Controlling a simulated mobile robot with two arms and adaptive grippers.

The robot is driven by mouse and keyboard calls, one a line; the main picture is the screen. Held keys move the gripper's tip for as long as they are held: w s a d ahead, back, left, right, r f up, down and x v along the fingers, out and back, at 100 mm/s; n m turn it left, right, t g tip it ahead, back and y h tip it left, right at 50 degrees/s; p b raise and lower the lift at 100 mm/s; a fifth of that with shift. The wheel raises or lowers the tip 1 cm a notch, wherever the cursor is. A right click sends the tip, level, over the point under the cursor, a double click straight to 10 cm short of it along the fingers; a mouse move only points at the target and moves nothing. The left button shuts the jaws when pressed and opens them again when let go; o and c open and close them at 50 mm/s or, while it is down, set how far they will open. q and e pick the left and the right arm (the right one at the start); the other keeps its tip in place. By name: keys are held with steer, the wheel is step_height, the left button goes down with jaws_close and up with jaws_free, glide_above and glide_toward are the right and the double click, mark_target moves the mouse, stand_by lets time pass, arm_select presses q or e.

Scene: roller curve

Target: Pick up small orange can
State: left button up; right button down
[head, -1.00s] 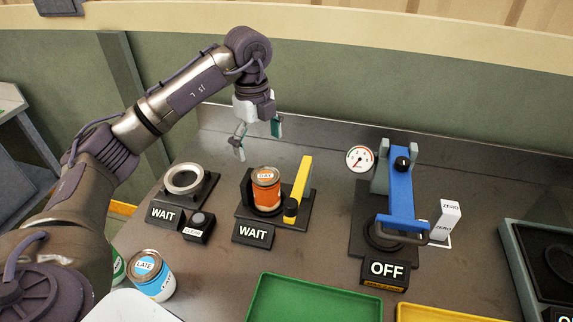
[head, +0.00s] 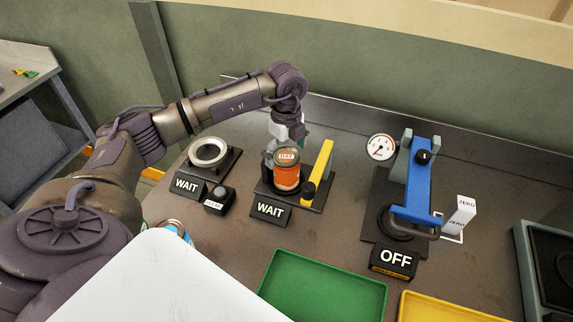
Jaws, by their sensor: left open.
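The small orange can (head: 287,176), labelled DAY, stands upright on a dark fixture (head: 263,191) with a yellow lever (head: 322,165) to its right. My left gripper (head: 285,143) is open just behind the can, pointing down. The can hides part of its fingers, and I cannot tell whether they touch it. My right gripper is not in view.
A ring stand (head: 208,152) and a WAIT sign (head: 187,186) are to the left. A blue-handled press (head: 411,180) with an OFF sign (head: 396,259) is to the right. A green tray (head: 323,284) and a yellow tray (head: 455,308) lie in front.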

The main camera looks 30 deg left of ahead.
arm_select(q)
steer(key=shift+f, duration=1.25)
steer(key=c, duration=1.3)
steer(key=shift+r, duration=0.1)
steer(key=shift+w+r, duration=0.1)
steer(key=shift+r, duration=0.05)
